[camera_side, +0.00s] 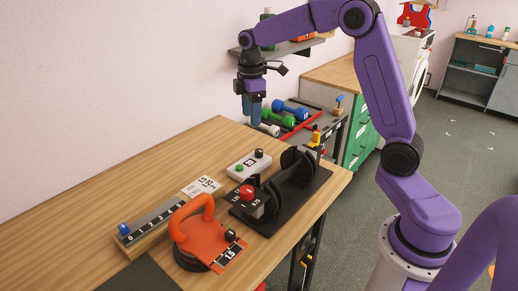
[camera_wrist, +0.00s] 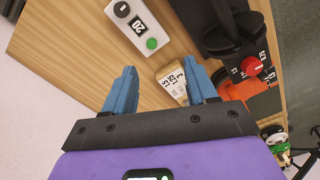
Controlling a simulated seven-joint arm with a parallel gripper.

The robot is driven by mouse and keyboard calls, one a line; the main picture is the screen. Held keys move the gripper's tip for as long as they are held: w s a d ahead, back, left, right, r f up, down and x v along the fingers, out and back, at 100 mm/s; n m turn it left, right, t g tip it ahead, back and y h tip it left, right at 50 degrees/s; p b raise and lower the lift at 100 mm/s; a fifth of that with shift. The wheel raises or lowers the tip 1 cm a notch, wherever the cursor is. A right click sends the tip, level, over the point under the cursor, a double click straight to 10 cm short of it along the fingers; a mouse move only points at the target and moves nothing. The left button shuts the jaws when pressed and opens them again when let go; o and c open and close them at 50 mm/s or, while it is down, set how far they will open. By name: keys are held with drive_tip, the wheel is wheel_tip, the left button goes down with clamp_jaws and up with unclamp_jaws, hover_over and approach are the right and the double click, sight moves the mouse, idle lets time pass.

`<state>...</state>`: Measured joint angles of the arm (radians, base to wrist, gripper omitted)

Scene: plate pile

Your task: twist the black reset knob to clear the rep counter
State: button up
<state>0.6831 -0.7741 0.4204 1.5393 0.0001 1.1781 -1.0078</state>
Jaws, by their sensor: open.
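The rep counter, a white box (camera_side: 243,167), sits on the wooden table; it also shows at the top of the wrist view (camera_wrist: 112,14). Its black reset knob (camera_side: 259,153) is at one end, and it shows in the wrist view (camera_wrist: 122,9). A green button (camera_wrist: 151,43) is at the other end, with a display (camera_wrist: 137,25) reading 20 between them. My gripper (camera_side: 252,118) points down above the table's back part, higher than the counter and not touching it. Its blue fingers (camera_wrist: 162,78) are apart with nothing between them.
A black plate stand (camera_side: 300,192) with a red knob (camera_side: 246,191) is just in front of the counter. An orange handled weight (camera_side: 196,235), a numbered card (camera_side: 202,187) and a numbered rail with a blue knob (camera_side: 124,229) lie nearby. The table's left back is bare.

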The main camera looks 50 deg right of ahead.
hover_over(259, 150)
drive_tip(key=f, duration=0.1)
wheel_tip(259, 150, down, 18)
drive_tip(key=shift+s+a+r, duration=0.1)
drive_tip(key=shift+r, duration=0.15)
drive_tip(key=c, duration=1.1)
